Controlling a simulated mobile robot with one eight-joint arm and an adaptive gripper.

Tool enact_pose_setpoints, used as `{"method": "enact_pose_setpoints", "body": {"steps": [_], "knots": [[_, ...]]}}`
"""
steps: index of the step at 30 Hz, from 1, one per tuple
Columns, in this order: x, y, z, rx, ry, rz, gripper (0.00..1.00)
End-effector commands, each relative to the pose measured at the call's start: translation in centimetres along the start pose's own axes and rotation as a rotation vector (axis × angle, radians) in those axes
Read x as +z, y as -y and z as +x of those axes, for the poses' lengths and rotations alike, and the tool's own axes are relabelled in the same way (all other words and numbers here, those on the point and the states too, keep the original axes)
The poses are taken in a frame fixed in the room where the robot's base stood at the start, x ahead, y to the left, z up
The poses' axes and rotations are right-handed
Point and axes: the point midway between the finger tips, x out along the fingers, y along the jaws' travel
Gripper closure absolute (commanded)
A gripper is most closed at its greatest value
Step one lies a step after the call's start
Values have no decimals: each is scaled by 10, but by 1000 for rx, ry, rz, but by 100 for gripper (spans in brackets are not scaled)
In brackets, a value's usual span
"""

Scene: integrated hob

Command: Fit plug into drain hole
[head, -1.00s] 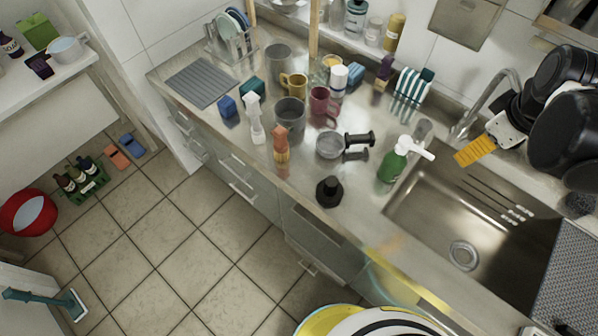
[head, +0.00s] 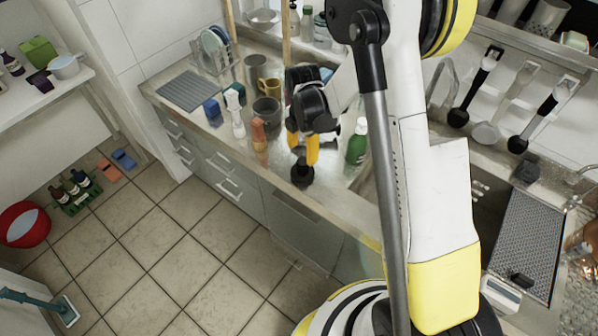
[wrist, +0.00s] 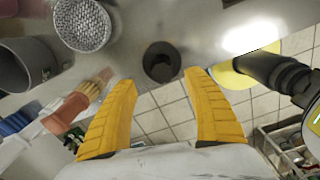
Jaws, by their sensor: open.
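The black plug (head: 301,172) stands upright on the counter near its front edge. It also shows in the wrist view (wrist: 161,62), just beyond and between my fingertips, with a dark round top. My gripper (head: 303,150) points down above the plug, its two yellow fingers apart and empty. In the wrist view my gripper (wrist: 160,84) is open, with a finger on each side of the plug's line. I cannot tell whether the fingers reach down around it. The sink (head: 487,205) is mostly behind my arm, and its drain hole is hidden.
An orange-handled brush (head: 258,134), a white spray bottle (head: 235,113) and a grey mug (head: 267,110) stand left of my gripper. A green bottle (head: 357,145) stands to its right. A mesh strainer (wrist: 82,25) lies close by. A perforated grey panel (head: 527,245) is at the sink's right.

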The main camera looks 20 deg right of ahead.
Motion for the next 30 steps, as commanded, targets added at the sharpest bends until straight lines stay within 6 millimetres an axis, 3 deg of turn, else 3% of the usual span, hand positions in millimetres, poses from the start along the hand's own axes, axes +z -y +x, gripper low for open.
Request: {"method": "enact_pose_setpoints", "body": {"steps": [15,22,27,28,30], "knots": [[-4,4,65,1,0,1,40],[-4,4,65,1,0,2,40],[-4,4,64,1,0,2,91],[-4,4,64,1,0,2,97],[-4,4,64,1,0,2,98]]}}
